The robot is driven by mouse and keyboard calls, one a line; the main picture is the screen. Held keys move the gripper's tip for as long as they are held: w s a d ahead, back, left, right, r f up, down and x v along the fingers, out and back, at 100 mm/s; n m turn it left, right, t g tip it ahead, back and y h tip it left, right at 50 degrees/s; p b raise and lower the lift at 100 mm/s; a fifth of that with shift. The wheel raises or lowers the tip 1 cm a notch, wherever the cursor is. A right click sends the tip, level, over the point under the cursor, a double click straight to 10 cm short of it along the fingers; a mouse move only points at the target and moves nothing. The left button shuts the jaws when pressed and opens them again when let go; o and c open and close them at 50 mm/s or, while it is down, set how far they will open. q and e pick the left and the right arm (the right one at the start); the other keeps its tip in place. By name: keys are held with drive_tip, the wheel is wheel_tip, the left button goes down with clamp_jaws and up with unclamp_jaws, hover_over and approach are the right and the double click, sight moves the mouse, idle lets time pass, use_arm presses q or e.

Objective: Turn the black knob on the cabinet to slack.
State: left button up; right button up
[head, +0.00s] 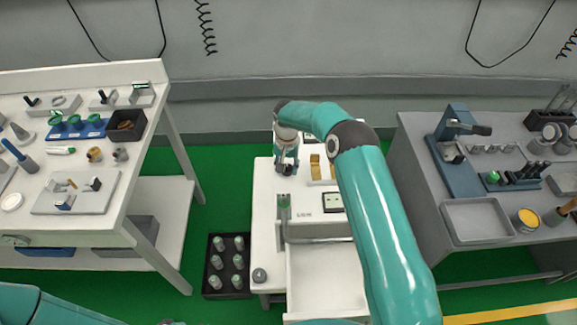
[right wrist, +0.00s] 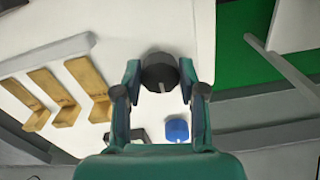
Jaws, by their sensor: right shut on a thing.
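The black knob (right wrist: 158,70) sits on the white top of the cabinet (head: 264,215). In the right wrist view it lies between my right gripper's fingertips (right wrist: 160,80), which are closed on its two sides. A light pointer line shows on the knob. In the head view my right gripper (head: 286,165) reaches down at the back left of the cabinet top, and the knob is a small dark shape at its tips. I cannot read any markings around the knob.
A blue knob (right wrist: 177,130) and brass brackets (right wrist: 55,95) are near the black knob. The cabinet's drawer (head: 322,275) stands open in front. A black crate of bottles (head: 227,292) is on the floor at left. Loaded workbenches stand on both sides.

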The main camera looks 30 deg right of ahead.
drive_tip(key=shift+d, duration=0.25)
drive_tip(key=shift+c, duration=0.3)
drive_tip(key=shift+a, duration=0.1)
drive_tip(key=shift+f+n+b, duration=0.1)
drive_tip(key=shift+n+b, duration=0.2)
drive_tip(key=shift+b, duration=0.2)
drive_tip(key=n+b, duration=0.2)
drive_tip(key=b, duration=0.1)
drive_tip(key=shift+f+n, duration=0.1)
drive_tip(key=shift+n, duration=0.2)
drive_tip(key=n+b, duration=0.2)
drive_tip(key=n, duration=0.1)
drive_tip(key=shift+n, duration=0.3)
drive_tip(key=n, duration=0.2)
drive_tip(key=shift+n+b, duration=0.35)
drive_tip(key=shift+n, duration=0.05)
drive_tip(key=n, duration=0.2)
drive_tip(key=shift+n, duration=0.3)
drive_tip(key=n, duration=0.5)
drive_tip(key=shift+r+n+b, duration=0.2)
drive_tip(key=shift+n+b, duration=0.1)
drive_tip(key=shift+b, duration=0.05)
